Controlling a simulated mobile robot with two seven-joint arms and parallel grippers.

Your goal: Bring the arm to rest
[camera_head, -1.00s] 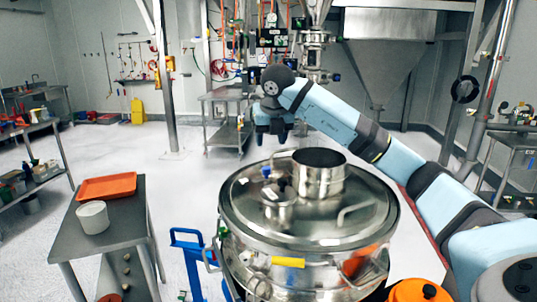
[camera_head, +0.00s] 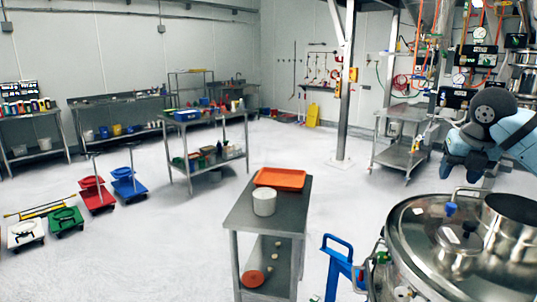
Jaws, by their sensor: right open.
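My right arm comes in from the right edge, light blue with dark joints. The sifter stands at the lower right, partly cut off by the picture edge, with a round open steel port (camera_head: 513,215) on top. My left arm and gripper are not in view.
A small steel table (camera_head: 240,218) left of the sifter holds an orange tray (camera_head: 280,178) and a white tub (camera_head: 264,203). A blue frame (camera_head: 338,268) stands between them. Coloured dollies (camera_head: 95,193) stand at the left.

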